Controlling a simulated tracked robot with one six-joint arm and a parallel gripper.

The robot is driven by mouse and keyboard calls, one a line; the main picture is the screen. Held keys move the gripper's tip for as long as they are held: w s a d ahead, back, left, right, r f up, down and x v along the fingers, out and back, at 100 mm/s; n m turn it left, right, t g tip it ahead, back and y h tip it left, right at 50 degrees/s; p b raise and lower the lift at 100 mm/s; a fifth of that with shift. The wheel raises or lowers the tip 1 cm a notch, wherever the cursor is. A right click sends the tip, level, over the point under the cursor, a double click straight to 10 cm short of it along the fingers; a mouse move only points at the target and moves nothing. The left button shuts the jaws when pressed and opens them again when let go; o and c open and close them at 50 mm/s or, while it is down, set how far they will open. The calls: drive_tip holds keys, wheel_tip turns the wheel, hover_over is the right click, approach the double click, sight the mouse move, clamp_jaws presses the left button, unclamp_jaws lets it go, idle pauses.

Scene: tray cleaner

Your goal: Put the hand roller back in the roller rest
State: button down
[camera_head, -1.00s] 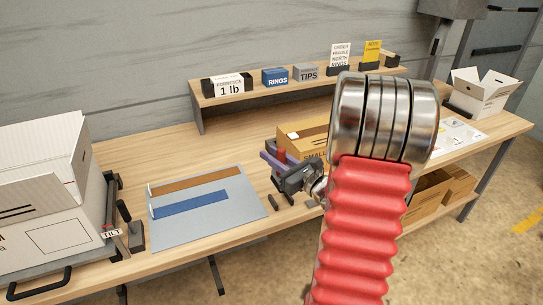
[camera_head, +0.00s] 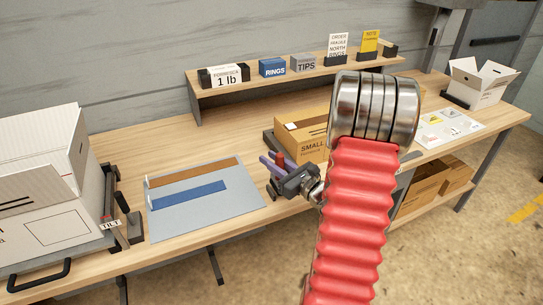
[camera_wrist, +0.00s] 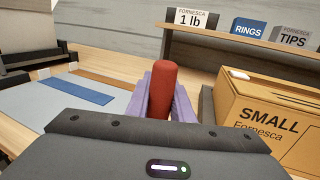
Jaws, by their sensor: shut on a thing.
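My gripper (camera_head: 273,164), with purple fingers, is shut on a red upright cylinder that looks like the handle of the hand roller (camera_head: 280,158). The handle stands between the fingers in the wrist view (camera_wrist: 162,90), its rounded top above them. The rest of the roller is hidden behind my fingers and gripper body. The gripper is over the table's front part, right of the grey-blue mat and in front of the SMALL box. I cannot pick out the roller rest with certainty.
The SMALL cardboard box (camera_head: 306,142) is just beyond the gripper, on the right in the wrist view (camera_wrist: 262,118). The mat (camera_head: 205,216) lies left with brown and blue strips. A large white box (camera_head: 42,190) stands far left. A shelf (camera_head: 270,84) with labelled holders runs behind.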

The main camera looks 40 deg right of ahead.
drive_tip(key=shift+f, duration=0.5)
drive_tip(key=shift+f, duration=0.2)
idle(0.4)
drive_tip(key=c, duration=1.5)
unclamp_jaws()
drive_tip(key=shift+s, duration=0.15)
drive_tip(key=s, duration=1.3)
drive_tip(key=shift+s+d+f, duration=0.15)
drive_tip(key=shift+s+d, duration=0.1)
